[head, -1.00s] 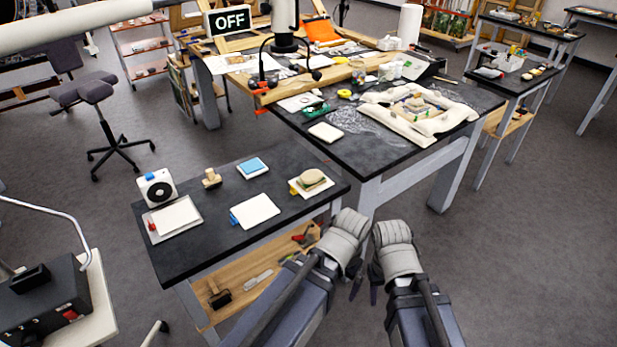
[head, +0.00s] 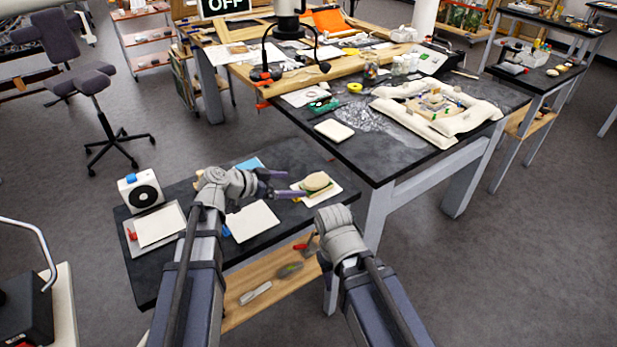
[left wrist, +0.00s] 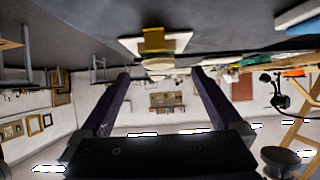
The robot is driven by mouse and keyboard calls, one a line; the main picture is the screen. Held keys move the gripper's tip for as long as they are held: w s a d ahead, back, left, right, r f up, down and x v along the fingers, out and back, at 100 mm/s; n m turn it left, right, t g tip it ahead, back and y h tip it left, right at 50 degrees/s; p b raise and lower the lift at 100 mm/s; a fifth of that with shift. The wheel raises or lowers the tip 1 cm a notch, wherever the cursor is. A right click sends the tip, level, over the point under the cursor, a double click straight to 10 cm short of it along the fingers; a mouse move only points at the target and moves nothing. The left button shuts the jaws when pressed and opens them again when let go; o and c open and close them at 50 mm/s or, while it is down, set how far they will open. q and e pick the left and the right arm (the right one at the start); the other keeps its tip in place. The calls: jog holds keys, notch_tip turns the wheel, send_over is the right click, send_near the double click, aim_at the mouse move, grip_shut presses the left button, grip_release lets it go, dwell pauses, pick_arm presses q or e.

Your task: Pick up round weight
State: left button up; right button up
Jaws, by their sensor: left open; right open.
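A round beige piece, which looks like the round weight (head: 316,182), lies on a green and yellow layer over a white square tile (head: 329,190) at the right end of the low black table. My left gripper (head: 294,183) is open, its fingers pointing right toward the round piece, just left of it. In the left wrist view, the round piece (left wrist: 160,63) and the yellow block (left wrist: 153,38) show beyond and between the open, empty fingers (left wrist: 160,75). My right gripper (head: 322,262) is low in front of the table's right corner, its fingers partly hidden; it holds nothing visible.
The low table (head: 180,282) also bears a white fan-like box (head: 141,190), white tiles (head: 252,221) and a blue pad (head: 250,163) partly behind my left gripper. A larger black table (head: 385,160) stands close behind on the right. A wooden shelf (head: 240,310) with tools lies below.

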aim_at(311, 180)
pick_arm(q)
jog(key=shift+d, duration=0.1)
jog(key=b+x, duration=0.1)
jog(key=x, duration=0.1)
jog(key=shift+w+d+f, duration=0.15)
jog(key=shift+w+d, duration=0.25)
jog(key=shift+d, duration=0.1)
jog(key=x, duration=0.2)
jog(key=r+b+x, duration=0.1)
jog(key=x, duration=0.1)
jog(key=shift+w+d+f, duration=0.15)
jog(key=shift+w+d, duration=0.1)
jog(key=shift+d, duration=0.2)
grip_shut()
